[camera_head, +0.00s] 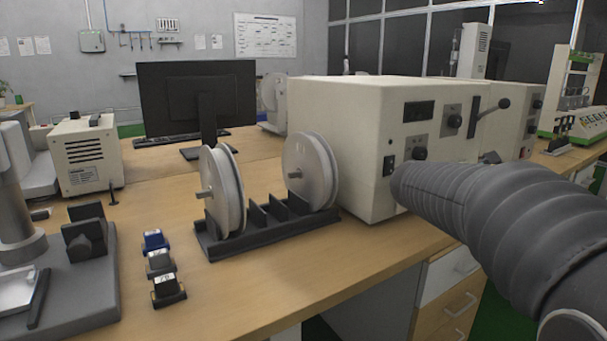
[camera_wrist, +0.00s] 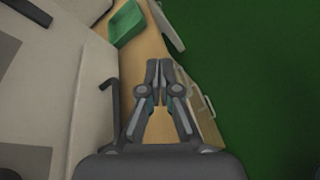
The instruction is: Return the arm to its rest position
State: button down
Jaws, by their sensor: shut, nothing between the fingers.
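My gripper (camera_wrist: 156,66) shows in the wrist view. Its two fingers are together at the tips, with nothing between them. It is over the edge of the wooden bench (camera_wrist: 146,48), beside a pale machine. In the head view my dark ribbed arm reaches in from the lower right toward the front of the beige machine (camera_head: 335,130). My gripper itself does not show in the head view.
A rack with two white spools (camera_head: 222,190) stands left of the beige machine (camera_wrist: 95,90). Small blue and black blocks (camera_head: 160,262) sit near the bench front. A green tray (camera_wrist: 125,24) lies further along the bench. Green floor (camera_wrist: 250,80) is clear on the right.

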jog(key=s+a+f+m+g+y, duration=0.2)
jog(key=s+a+f+m+y, duration=0.1)
jog(key=s+a+f+m, duration=0.3)
jog(key=s+a+f+m+g+y, duration=0.1)
jog(key=s+a+f+m+y, duration=0.3)
jog(key=s+f, duration=0.35)
jog(key=s+a+f+m+t+y+p, duration=0.1)
jog(key=s+a+m+y, duration=0.4)
jog(key=s+a, duration=0.6)
jog(key=shift+s+a+f+m+t+y, duration=0.15)
jog(key=shift+s+f+m+t+y, duration=0.25)
jog(key=shift+s+m, duration=1.1)
jog(key=shift+s+n, duration=0.4)
